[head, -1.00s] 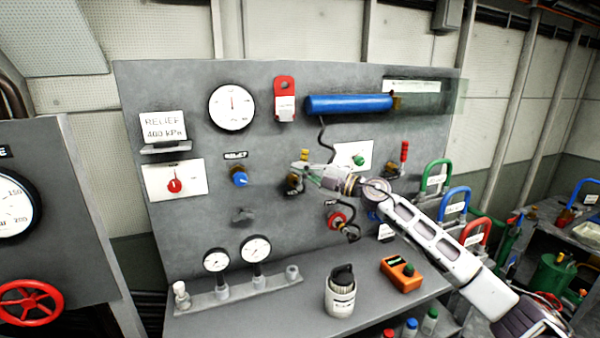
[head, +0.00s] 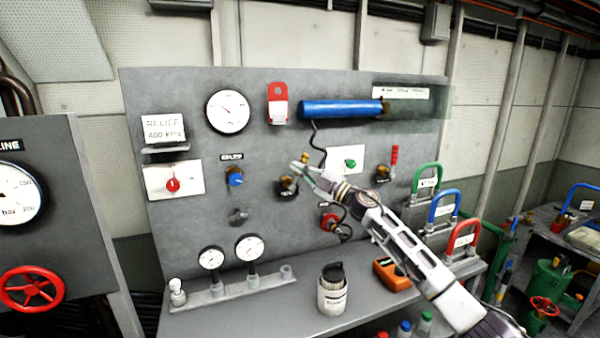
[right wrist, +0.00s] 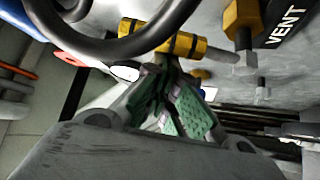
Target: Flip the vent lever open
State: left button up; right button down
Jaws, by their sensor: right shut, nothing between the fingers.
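The vent valve has a brass body (head: 287,187) on the grey panel and a yellow part (head: 305,157) above it, close to my right gripper. In the right wrist view a yellow handle with black bands (right wrist: 178,42) lies just beyond the fingertips, near a black label reading VENT (right wrist: 285,25). My right gripper (head: 299,168) reaches in from the right, in front of the valve. It is shut and empty, with green finger pads (right wrist: 168,92) showing in the wrist view. I cannot tell whether it touches the handle. My left gripper is out of view.
A black hose (head: 315,137) hangs from the blue cylinder (head: 340,109) past the gripper and crosses the wrist view. A red-handled valve (head: 394,156) is to the right. A bottle (head: 332,292) and an orange device (head: 390,273) stand on the shelf below.

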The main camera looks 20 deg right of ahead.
pick_arm(q)
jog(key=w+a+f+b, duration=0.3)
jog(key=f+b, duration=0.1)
jog(key=b, duration=0.1)
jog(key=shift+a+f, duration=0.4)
pick_arm(e)
jog(key=d+f+m+t+h, duration=0.3)
jog(key=d+f+m+t, duration=0.3)
jog(key=m, duration=0.3)
jog(key=shift+w, duration=0.15)
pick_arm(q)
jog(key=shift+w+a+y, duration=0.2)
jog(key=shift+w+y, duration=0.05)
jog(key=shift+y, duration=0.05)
pick_arm(e)
jog(key=shift+f, duration=0.1)
